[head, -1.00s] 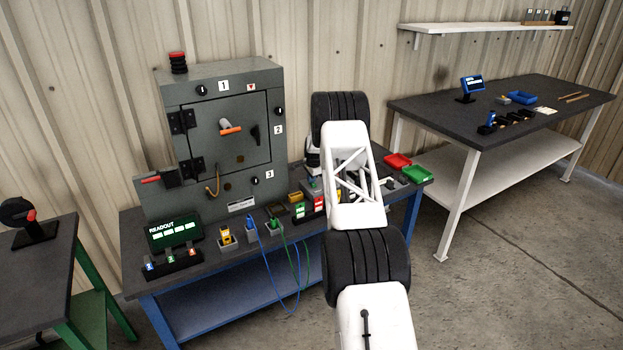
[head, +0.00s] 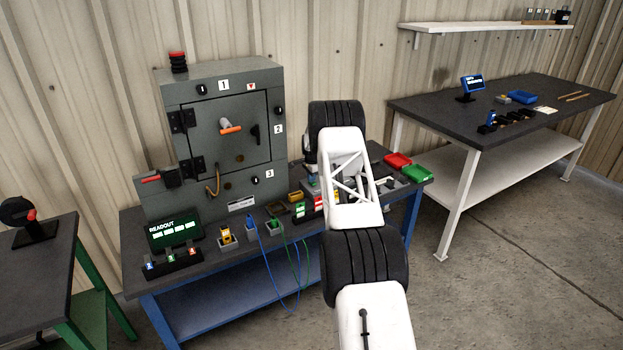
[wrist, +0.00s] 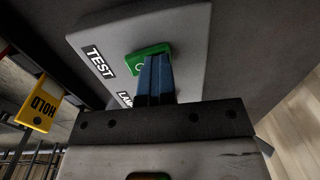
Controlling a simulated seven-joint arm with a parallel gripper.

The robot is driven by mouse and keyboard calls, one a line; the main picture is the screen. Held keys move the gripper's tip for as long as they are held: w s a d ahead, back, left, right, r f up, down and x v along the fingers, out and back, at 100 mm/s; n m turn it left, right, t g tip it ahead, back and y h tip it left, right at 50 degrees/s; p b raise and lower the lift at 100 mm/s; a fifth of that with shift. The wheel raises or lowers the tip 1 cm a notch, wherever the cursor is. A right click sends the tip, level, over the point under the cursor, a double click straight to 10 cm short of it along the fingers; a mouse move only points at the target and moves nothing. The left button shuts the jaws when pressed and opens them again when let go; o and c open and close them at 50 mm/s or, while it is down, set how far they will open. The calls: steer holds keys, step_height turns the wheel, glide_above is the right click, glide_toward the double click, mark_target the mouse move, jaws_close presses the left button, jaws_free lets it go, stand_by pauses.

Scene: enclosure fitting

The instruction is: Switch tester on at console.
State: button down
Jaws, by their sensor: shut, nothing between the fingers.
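In the wrist view, the grey console face (wrist: 190,30) carries a green rocker or button (wrist: 148,56) with a pale mark on it, beside a black TEST label (wrist: 98,61). A second label (wrist: 125,99) is partly hidden by my gripper. My gripper (wrist: 155,68) is shut and empty, its blue fingertips at the green control and covering its lower part. I cannot tell whether they touch or press it. In the head view, my arm hides the gripper and most of the console.
A yellow HOLD tag (wrist: 42,104) hangs left of the console in the wrist view. In the head view, the grey enclosure (head: 232,100), a readout (head: 175,232), red tray (head: 397,160) and green tray (head: 416,173) stand on the blue-legged bench (head: 225,285).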

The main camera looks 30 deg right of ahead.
mark_target(312, 183)
steer(key=shift+s+a+f, duration=0.25)
steer(key=shift+s+f, duration=0.2)
steer(key=shift+s, duration=0.1)
steer(key=shift+s+a+f, duration=0.25)
steer(key=shift+s+f, duration=0.2)
steer(key=shift+s, duration=0.05)
steer(key=r, duration=0.8)
steer(key=shift+w+d, duration=0.15)
steer(key=shift+d, duration=0.1)
steer(key=shift+r, duration=0.75)
steer(key=shift+r, duration=0.1)
